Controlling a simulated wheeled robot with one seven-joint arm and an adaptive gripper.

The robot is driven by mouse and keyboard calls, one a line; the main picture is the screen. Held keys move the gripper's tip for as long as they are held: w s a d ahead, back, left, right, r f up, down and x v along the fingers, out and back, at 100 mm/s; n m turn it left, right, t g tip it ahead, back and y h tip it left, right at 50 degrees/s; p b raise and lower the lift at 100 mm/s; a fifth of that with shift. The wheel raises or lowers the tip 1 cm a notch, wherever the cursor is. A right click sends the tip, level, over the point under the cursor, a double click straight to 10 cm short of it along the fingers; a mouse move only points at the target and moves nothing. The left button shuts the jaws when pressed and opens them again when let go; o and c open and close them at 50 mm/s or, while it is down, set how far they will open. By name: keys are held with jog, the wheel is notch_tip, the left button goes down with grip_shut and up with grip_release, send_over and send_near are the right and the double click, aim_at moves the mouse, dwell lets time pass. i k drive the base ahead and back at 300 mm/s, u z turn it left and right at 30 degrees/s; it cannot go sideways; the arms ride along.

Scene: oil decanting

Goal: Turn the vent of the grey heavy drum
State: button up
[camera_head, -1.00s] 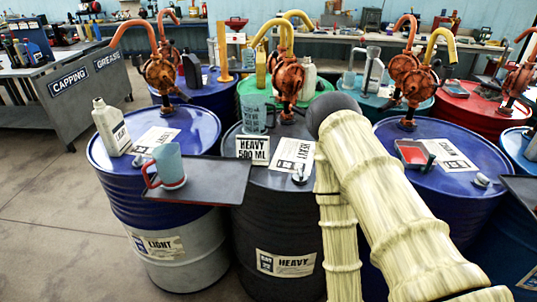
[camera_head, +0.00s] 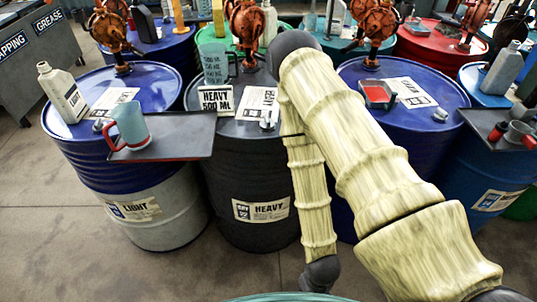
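The dark grey heavy drum (camera_head: 240,185) stands in the middle, with a "HEAVY" label on its front. Its small silver vent (camera_head: 268,120) sits on the lid near the front right, beside a white paper label. I cannot make out how the vent is turned. My pale ribbed arm crosses in front of the drum's right side and hides part of it. My gripper is not in view.
A blue-topped "LIGHT" drum (camera_head: 170,80) stands left. A dark tray (camera_head: 185,137) with a red-handled mug (camera_head: 131,124) juts over the front between the drums. A measuring jug (camera_head: 214,65) and "HEAVY 500 ML" sign (camera_head: 216,98) stand on the heavy drum. Front-left floor is clear.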

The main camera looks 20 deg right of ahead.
aim_at(267, 123)
jog(key=u, duration=0.75)
jog(key=k, duration=0.55)
jog(key=z, duration=0.25)
